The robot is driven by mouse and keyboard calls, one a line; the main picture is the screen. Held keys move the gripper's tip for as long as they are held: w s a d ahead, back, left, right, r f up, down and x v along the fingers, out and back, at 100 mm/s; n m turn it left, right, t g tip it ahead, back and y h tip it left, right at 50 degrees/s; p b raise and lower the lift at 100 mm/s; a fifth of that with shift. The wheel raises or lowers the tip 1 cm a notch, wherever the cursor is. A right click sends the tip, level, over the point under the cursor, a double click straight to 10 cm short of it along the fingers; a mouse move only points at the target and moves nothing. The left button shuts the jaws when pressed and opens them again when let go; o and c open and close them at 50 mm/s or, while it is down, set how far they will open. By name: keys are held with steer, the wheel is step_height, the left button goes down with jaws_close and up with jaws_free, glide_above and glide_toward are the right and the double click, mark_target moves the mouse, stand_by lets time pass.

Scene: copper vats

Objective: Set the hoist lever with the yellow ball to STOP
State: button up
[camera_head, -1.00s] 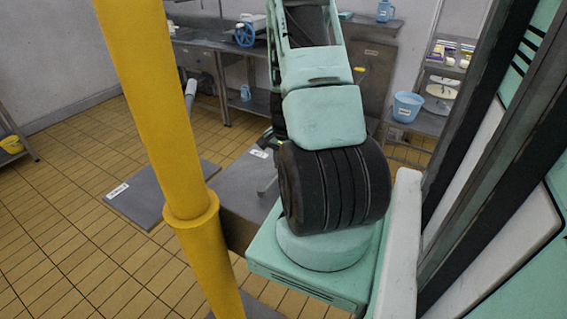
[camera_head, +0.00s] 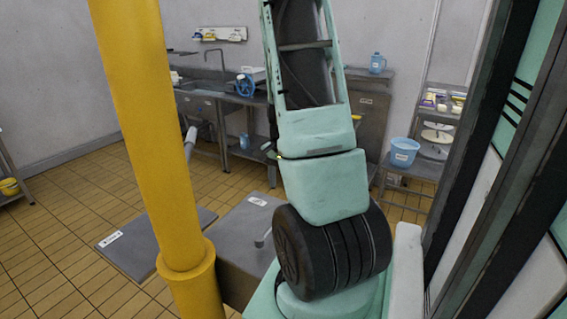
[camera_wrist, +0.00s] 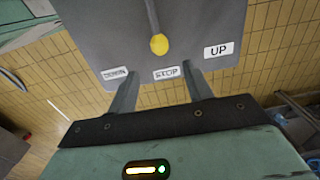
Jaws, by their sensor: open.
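The hoist lever's yellow ball (camera_wrist: 158,44) shows in the wrist view, at the lower end of a thin grey rod in front of a grey panel (camera_wrist: 95,35). The ball is just above and slightly left of the STOP label (camera_wrist: 166,73). The DOWN label (camera_wrist: 115,73) is lower left, beside a finger, and the UP label (camera_wrist: 218,50) is to the right. My gripper (camera_wrist: 163,75) is open and empty, its two fingers apart below the ball, on either side of the STOP label. In the head view, the lever and gripper cannot be made out.
In the head view, a thick yellow post (camera_head: 160,140) stands close at left. A grey box (camera_head: 232,235) and a flat grey plate (camera_head: 150,250) lie beyond it. A steel sink counter (camera_head: 215,92) and a shelf with a blue bucket (camera_head: 403,152) stand at the back. Tiled floor is open at left.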

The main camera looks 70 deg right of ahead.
step_height(320, 180, up, 7)
stand_by(0.3)
steer(key=shift+s+f, duration=0.1)
steer(key=shift+s, duration=0.05)
stand_by(0.4)
